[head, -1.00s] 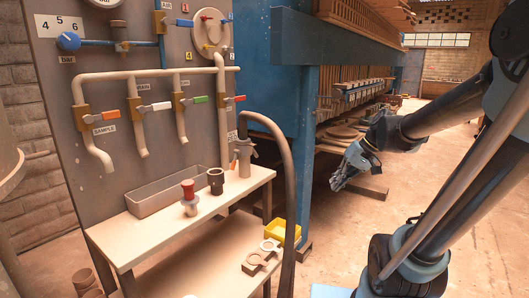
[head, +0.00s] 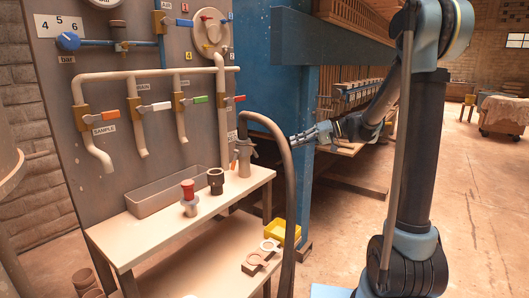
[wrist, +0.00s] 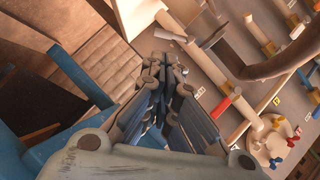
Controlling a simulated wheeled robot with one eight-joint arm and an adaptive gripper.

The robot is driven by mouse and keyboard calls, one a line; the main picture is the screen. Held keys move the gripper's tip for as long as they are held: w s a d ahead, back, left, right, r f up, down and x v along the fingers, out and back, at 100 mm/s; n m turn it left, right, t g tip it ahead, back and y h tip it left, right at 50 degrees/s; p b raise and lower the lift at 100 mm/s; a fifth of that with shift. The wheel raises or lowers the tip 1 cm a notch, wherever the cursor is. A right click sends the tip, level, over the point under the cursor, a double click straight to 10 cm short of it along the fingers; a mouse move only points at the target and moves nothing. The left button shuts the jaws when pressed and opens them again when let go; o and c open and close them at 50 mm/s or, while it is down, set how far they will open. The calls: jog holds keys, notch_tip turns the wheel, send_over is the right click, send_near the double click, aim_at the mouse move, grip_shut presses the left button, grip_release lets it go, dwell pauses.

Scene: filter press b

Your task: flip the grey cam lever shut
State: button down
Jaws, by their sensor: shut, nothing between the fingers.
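A grey cam coupling (head: 243,158) stands at the back right end of the white bench, at the end of the dark hose. An orange lever (head: 234,160) hangs on its left side. A small grey lever piece seems to stick out at its upper right, but its exact angle is too small to tell. My gripper (head: 297,138) is shut and empty, right of the hose and coupling, in front of the blue post and apart from both. In the wrist view my closed fingers (wrist: 168,70) point towards the bench and fittings.
The dark hose (head: 284,165) arches between my gripper and the coupling. The white bench (head: 170,233) carries a red-topped fitting (head: 189,197), a dark cup fitting (head: 215,181) and a grey trough (head: 165,190). A yellow bin (head: 285,233) sits below. Valve handles line the panel above.

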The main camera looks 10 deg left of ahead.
send_near(254, 151)
jog(key=a+f, duration=0.1)
jog(key=a, duration=0.1)
jog(key=w+a+f, duration=0.2)
jog(key=a, duration=0.1)
jog(key=shift+w+a+f, duration=0.25)
jog(key=shift+a, duration=0.15)
jog(key=shift+s+a+f+m+g+y, duration=0.15)
jog(key=shift+a+f+m+g+y, duration=0.15)
jog(key=shift+a+f, duration=0.15)
jog(key=shift+s+f, duration=0.15)
jog(key=shift+s, duration=0.1)
dwell(0.3)
